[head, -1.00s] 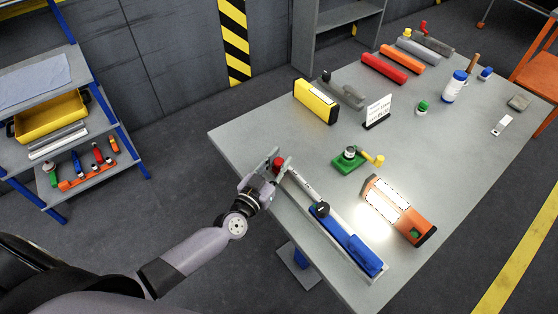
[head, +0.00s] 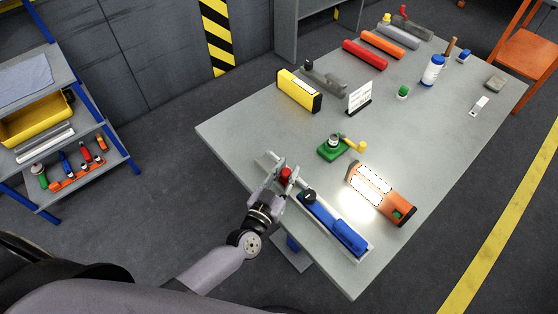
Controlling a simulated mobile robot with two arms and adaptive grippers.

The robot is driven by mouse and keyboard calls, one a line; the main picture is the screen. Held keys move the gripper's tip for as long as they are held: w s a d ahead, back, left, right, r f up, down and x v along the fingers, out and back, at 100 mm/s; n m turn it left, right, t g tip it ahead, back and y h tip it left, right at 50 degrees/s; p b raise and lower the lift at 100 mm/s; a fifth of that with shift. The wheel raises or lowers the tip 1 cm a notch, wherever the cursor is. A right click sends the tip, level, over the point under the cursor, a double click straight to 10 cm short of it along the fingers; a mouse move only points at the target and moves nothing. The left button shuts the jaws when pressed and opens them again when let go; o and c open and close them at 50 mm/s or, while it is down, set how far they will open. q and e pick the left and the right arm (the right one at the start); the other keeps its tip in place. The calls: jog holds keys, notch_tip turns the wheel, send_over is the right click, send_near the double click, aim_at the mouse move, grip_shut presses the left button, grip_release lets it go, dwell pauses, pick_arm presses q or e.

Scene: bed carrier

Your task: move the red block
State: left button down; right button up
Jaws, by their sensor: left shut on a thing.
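The red block (head: 286,174) is at the left end of the narrow rail on the table, near the front left table edge. My left gripper (head: 284,179) is shut on it, and its fingers cover part of the block. I cannot tell whether the block rests on the rail or is just above it. The blue piece (head: 335,224) with a black knob (head: 308,196) lies along the rail, a short way to the lower right of the block. My right gripper is not in view.
On the grey table (head: 240,135), a green device (head: 333,149) with a yellow knob and an orange lamp (head: 380,194) lie right of the rail. A yellow box (head: 299,91) stands farther back. A shelf (head: 40,190) stands at the left. The table's left corner is clear.

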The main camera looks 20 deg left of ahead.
pick_arm(q)
jog(key=shift+w+a, duration=0.2)
jog(key=shift+a, duration=0.1)
jog(key=c, duration=1.4)
grip_release()
jog(key=shift+o, duration=0.2)
jog(key=v, duration=1.2)
